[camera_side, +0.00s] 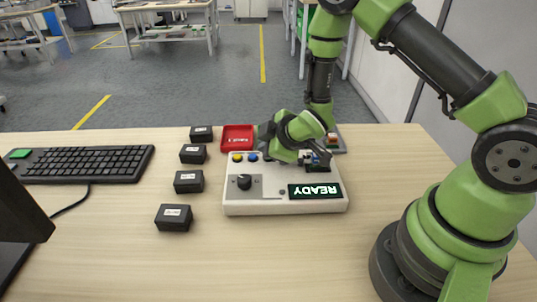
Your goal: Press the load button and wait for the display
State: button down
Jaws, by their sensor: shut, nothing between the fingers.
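A white control box (285,207) stands on the table, with a dark rotary knob (244,182) on a grey panel. My gripper (316,164) is shut and empty, low over the back right of the box. The wrist and gripper cover that part of the box. I cannot tell which button is the load button, or whether the fingertips touch anything.
Several black boxes (174,217) with white labels stand in a row left of the control box. A red tray (238,131) is behind it. A keyboard (77,164) lies at the left, near a dark monitor edge (20,215). The front middle of the table is clear.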

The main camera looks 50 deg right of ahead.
jog(key=shift+s+f, duration=0.15)
jog(key=shift+f, duration=0.45)
dwell(0.3)
jog(key=shift+r, duration=0.1)
jog(key=shift+s+d+r, duration=0.15)
jog(key=shift+r, duration=0.7)
jog(key=shift+r, duration=2.55)
dwell(3.3)
